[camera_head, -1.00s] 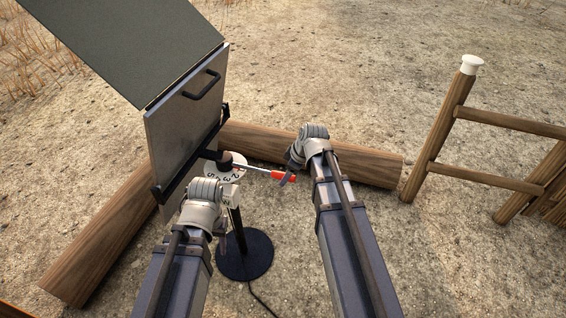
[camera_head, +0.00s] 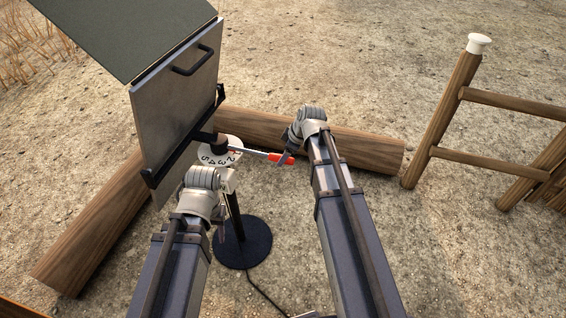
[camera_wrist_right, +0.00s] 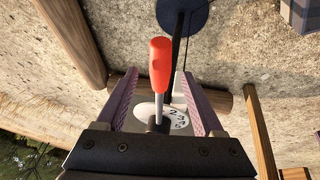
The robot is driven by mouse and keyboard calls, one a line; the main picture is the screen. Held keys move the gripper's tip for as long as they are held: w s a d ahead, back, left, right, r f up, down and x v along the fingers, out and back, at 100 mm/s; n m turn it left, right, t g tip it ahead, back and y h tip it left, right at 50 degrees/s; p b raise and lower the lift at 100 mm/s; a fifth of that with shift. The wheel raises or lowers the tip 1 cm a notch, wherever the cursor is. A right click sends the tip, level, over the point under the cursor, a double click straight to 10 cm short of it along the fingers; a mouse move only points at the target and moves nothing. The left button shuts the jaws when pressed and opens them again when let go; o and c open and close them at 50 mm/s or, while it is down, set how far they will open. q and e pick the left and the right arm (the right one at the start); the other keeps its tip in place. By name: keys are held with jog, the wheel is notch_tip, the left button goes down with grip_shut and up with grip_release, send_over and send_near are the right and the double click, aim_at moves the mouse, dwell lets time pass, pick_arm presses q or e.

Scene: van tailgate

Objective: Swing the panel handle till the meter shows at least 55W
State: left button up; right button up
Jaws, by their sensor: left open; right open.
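The grey panel (camera_head: 180,105) with a black grab bar stands tilted at the upper left in the head view. A rod with a red grip (camera_head: 281,159) sticks out to the right from its mount. The numbered white dial (camera_head: 219,152) lies below that mount; no watt reading is legible. My right gripper (camera_head: 287,157) is at the red grip. In the right wrist view its open fingers (camera_wrist_right: 161,100) stand on either side of the rod, with the red grip (camera_wrist_right: 160,63) between them and no clear contact. My left gripper (camera_head: 220,212) is open and empty below the dial, left of the stand.
A round black base (camera_head: 243,243) holds the stand, with a cable running forward. Logs (camera_head: 330,142) lie behind and to the left. A wooden fence (camera_head: 440,120) with a white-capped post (camera_head: 479,43) stands at right. Bare ground is clear between.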

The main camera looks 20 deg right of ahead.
jog(key=b+x, duration=0.1)
jog(key=x, duration=0.1)
jog(key=shift+w+f, duration=0.1)
jog(key=shift+f, duration=0.15)
grip_shut()
dwell(0.4)
dwell(0.9)
